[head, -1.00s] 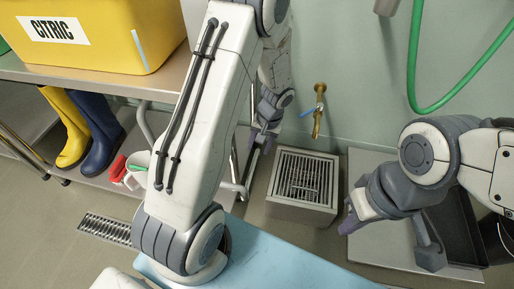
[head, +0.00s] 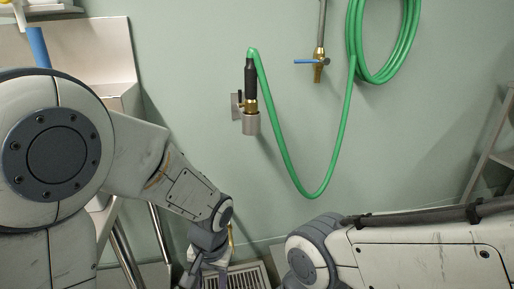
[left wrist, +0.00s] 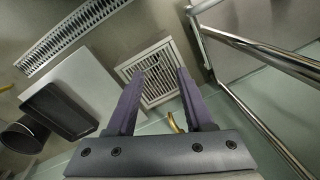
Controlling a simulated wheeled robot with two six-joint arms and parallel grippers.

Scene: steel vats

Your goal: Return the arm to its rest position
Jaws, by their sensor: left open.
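My left arm comes in from the left in the head view, with its large round joint close to the camera. My left gripper (head: 207,279) hangs low at the bottom edge, in front of the wall and near the floor grate. In the left wrist view my left gripper (left wrist: 158,74) has its two purple fingers apart, with nothing held between them. My right arm (head: 420,258) lies across the bottom right of the head view; its gripper is out of the frame.
A green hose (head: 335,150) hangs on the wall beside a brass tap (head: 318,70) and a nozzle in a holder (head: 251,122). A floor grate (left wrist: 150,72) lies below my left gripper. Steel rails (left wrist: 262,52) run at its right. A black tray (left wrist: 62,110) is at left.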

